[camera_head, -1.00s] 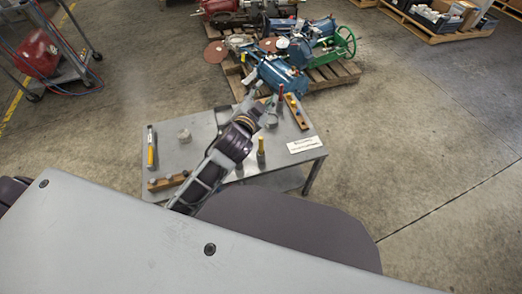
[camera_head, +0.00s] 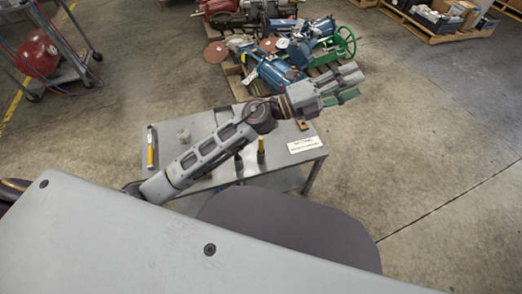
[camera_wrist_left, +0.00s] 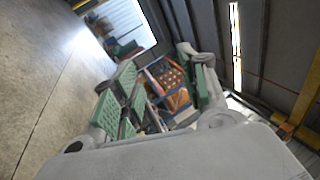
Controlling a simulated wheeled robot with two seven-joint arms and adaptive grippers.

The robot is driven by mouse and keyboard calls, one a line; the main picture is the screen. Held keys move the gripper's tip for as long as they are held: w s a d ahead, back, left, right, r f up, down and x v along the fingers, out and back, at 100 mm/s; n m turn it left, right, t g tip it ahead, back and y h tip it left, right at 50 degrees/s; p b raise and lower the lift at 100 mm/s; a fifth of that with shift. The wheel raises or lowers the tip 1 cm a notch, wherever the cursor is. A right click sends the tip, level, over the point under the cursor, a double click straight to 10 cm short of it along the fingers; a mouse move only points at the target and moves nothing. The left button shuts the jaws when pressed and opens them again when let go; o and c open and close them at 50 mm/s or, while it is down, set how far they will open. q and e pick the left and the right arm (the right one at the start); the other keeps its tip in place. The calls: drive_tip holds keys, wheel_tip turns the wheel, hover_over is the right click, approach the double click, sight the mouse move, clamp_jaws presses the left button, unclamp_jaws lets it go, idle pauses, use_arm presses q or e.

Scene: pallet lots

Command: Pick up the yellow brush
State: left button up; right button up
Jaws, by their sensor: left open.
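A small yellow upright piece with a dark lower part (camera_head: 261,150) stands near the front of the grey metal table (camera_head: 225,180). A yellow-handled tool with a grey end (camera_head: 150,150) lies at the table's left edge. I cannot tell for sure which of these is the yellow brush. My left gripper (camera_head: 352,83) is open and empty, stretched out beyond the table's back right corner, away from both. Its green-padded fingers are spread apart in the left wrist view (camera_wrist_left: 165,92), with nothing between them. My left arm hides the middle of the table.
A white label card (camera_head: 305,144) lies at the table's right edge. A grey round piece (camera_head: 184,135) stands at the back left. Blue machines (camera_head: 275,72) sit on a pallet behind the table. The floor to the right is clear.

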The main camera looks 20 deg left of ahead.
use_arm(q)
drive_tip(key=s+d+f+m+g+y, duration=0.2)
drive_tip(key=s+d+f+m+g, duration=0.2)
drive_tip(key=f+m+g, duration=0.4)
drive_tip(key=a+f+m+g+y, duration=0.3)
drive_tip(key=f+m+y, duration=0.15)
drive_tip(key=f, duration=0.25)
drive_tip(key=w+a+f+y, duration=0.2)
drive_tip(key=a+y, duration=0.2)
drive_tip(key=a, duration=0.3)
drive_tip(key=w+a+f+y, duration=0.2)
drive_tip(key=a+f+y, duration=0.1)
drive_tip(key=a, duration=0.5)
drive_tip(key=w+a+f+y, duration=0.2)
drive_tip(key=w+a+y, duration=0.1)
drive_tip(key=a+y, duration=0.3)
drive_tip(key=shift+a+f+t, duration=0.25)
drive_tip(key=shift+a+t, duration=0.15)
drive_tip(key=shift+a, duration=0.35)
drive_tip(key=shift+f, duration=0.1)
